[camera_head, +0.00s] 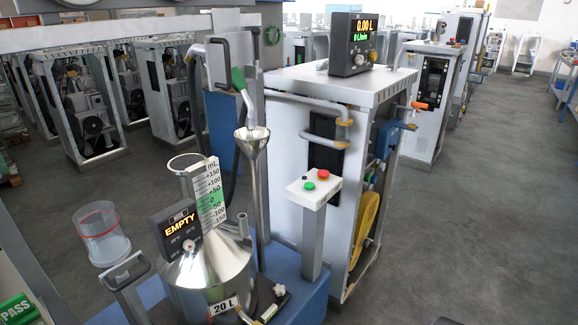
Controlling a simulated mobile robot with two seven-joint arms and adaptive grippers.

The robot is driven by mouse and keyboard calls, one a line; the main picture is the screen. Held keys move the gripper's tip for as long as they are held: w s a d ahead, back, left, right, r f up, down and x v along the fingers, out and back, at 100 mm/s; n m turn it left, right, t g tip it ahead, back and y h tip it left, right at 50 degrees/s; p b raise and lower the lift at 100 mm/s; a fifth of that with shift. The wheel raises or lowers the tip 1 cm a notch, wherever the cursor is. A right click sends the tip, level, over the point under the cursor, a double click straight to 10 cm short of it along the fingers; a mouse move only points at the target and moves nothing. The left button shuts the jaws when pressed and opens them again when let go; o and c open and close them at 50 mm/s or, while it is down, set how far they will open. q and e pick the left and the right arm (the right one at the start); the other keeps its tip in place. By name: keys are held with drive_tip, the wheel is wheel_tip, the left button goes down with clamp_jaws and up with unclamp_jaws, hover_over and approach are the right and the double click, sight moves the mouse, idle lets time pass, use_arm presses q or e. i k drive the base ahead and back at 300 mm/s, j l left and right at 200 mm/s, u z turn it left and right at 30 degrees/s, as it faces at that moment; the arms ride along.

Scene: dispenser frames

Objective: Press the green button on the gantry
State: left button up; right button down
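A green button (309,186) sits on the sloped top of a white control box (314,187), nearer to me than a red button (323,174) on the same box. The box stands on a grey post (313,243) in front of the white dispenser cabinet (288,160). Nothing covers or touches the green button. Neither of my grippers can be made out in the view. A small dark shape shows at the bottom edge, right of centre, too little of it to identify.
A steel 20 L vessel (208,275) with an EMPTY display (180,228) stands left of the post. A funnel (252,140) and nozzle with green grip (239,79) are above it. A clear cup (102,235) is far left. Floor (470,220) on the right is clear.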

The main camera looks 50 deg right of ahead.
sight(308, 185)
drive_tip(key=i+l, duration=0.1)
drive_tip(key=l, duration=1.1)
drive_tip(key=i+l+u, duration=0.1)
drive_tip(key=l, duration=0.5)
